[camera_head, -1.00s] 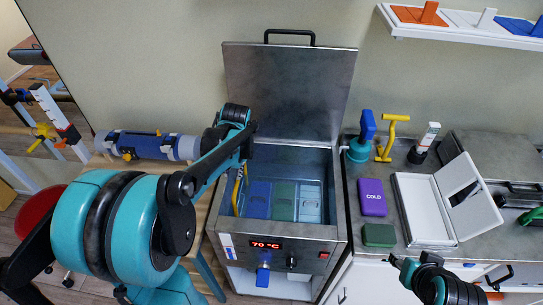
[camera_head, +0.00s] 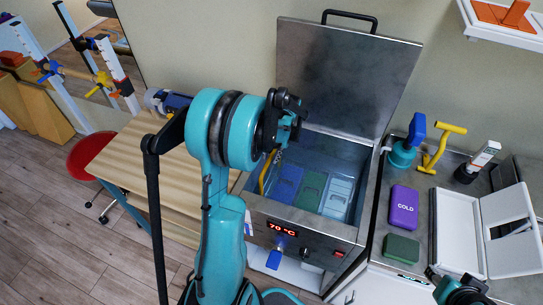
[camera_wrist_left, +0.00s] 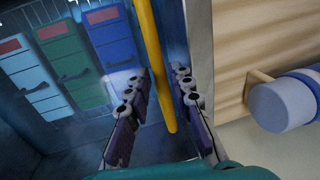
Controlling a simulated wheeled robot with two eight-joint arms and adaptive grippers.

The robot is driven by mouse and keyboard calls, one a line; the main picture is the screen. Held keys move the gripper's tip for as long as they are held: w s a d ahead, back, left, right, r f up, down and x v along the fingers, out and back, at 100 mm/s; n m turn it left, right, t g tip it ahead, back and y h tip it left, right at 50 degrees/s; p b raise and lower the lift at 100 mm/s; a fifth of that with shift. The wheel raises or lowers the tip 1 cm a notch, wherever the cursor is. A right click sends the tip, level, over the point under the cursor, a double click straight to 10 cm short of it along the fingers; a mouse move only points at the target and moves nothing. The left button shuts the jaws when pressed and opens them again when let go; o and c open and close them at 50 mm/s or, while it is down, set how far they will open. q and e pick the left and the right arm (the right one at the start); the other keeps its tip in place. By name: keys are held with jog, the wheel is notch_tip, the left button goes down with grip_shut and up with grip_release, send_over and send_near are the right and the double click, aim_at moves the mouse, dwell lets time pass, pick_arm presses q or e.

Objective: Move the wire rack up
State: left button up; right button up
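The wire rack (camera_wrist_left: 116,79) stands in the water of the open heating bath (camera_head: 331,151), with a blue, a green and a light-blue pack in it. Its yellow handle (camera_head: 266,173) rises at the bath's left side and also shows in the left wrist view (camera_wrist_left: 154,50). My left gripper (camera_wrist_left: 163,108) is open, with one finger on each side of the yellow handle; the right-hand finger looks closer to it. In the head view the left gripper (camera_head: 283,143) is small and partly hidden by its arm. My right gripper (camera_head: 462,291) is at the bottom right edge, its fingers unclear.
The bath's lid (camera_head: 345,75) stands open behind. A purple cold pack (camera_head: 404,208), a green block (camera_head: 401,248) and a white open case (camera_head: 455,235) lie on the right counter. A wooden table (camera_head: 135,165) adjoins the bath on the left, with a roller at its back.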

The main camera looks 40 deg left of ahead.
pick_arm(q)
grip_shut()
notch_tip(320, 180, up, 15)
jog(key=p, duration=0.9)
jog(key=shift+r+p, duration=0.2)
jog(key=shift+p, duration=0.2)
jog(key=shift+c, duration=2.3)
grip_release()
jog(key=shift+r, duration=0.1)
jog(key=o, duration=0.5)
jog(key=shift+c, duration=0.2)
